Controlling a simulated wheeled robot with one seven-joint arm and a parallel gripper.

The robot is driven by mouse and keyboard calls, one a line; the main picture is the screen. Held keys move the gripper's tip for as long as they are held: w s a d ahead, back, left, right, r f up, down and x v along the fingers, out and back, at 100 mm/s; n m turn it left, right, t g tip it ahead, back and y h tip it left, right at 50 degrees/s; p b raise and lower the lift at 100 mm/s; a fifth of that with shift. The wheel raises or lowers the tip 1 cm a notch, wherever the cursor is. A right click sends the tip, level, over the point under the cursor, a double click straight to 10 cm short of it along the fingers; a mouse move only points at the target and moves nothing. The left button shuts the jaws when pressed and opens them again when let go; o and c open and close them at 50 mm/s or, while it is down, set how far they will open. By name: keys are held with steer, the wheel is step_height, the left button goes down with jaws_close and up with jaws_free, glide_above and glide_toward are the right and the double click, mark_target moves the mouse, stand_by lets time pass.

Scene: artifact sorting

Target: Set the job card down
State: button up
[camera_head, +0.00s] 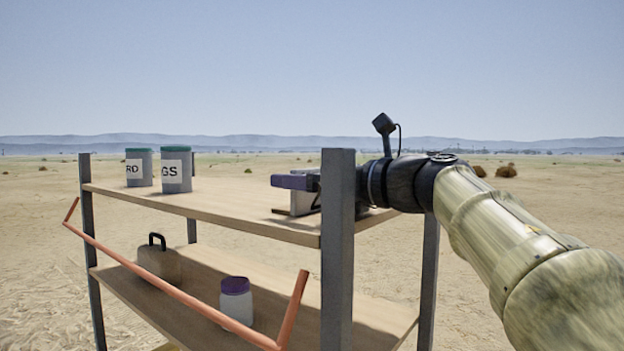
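My arm reaches in from the right, and my gripper (296,190) is at the right part of the top shelf board (240,205), low over it or touching it. A grey-purple, block-like part and a paler grey part show at its end. The front post (338,250) hides part of the gripper. I cannot make out a job card, nor tell whether the fingers are shut on one.
Two grey canisters with green lids, marked "RD" (134,173) and "GS" (170,178), stand at the shelf's left. A tan jug (158,260) and a purple-lidded jar (237,301) are on the lower shelf, behind an orange rail (170,284). The top board's middle is clear.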

steer(key=b+v, duration=0.4)
steer(key=v, duration=0.8)
steer(key=shift+r, duration=0.15)
